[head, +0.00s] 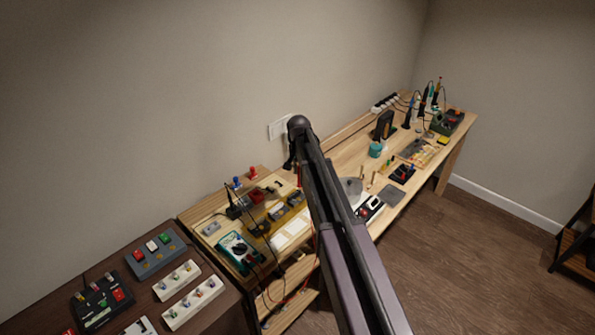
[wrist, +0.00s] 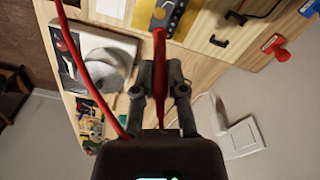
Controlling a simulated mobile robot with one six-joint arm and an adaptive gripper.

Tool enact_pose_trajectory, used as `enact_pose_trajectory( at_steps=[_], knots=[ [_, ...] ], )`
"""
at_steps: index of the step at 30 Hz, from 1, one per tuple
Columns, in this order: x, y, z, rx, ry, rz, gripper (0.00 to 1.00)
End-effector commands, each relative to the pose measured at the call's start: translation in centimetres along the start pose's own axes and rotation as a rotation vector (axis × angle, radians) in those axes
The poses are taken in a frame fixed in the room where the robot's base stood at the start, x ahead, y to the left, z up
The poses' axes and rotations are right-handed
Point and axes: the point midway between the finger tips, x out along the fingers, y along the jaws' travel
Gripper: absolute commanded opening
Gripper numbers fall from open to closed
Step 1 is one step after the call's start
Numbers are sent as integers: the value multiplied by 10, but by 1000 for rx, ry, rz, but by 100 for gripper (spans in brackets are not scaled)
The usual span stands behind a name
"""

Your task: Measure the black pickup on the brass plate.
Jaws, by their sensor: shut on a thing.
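My gripper (wrist: 158,85) is shut on a red probe (wrist: 160,52) in the wrist view; the probe points up the picture toward the brass plate (wrist: 176,22). In the head view, the brass plate (head: 262,229) lies on the left bench with several dark pickups on it. I cannot tell for certain which one is the black pickup. The gripper hangs behind my arm at the bench's back, and its fingers are mostly hidden there. The green multimeter (head: 239,249) lies at the front left, with red and black leads. Whether the probe tip touches anything is unclear.
Red and blue knobs (head: 253,172) stand at the bench's back edge, near the wall. A white device with a round grey disc (wrist: 104,64) lies left of the probe in the wrist view. A red lead (wrist: 90,75) loops past the gripper. A wall switch (head: 279,127) is behind.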

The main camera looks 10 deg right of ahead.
Motion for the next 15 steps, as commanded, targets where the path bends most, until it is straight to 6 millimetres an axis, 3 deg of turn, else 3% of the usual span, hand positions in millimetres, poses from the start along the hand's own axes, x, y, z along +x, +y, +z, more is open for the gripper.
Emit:
enact_pose_trajectory(
  at_steps=[15],
  knots=[
    [38,0,2,-1,0,0,0]
  ],
)
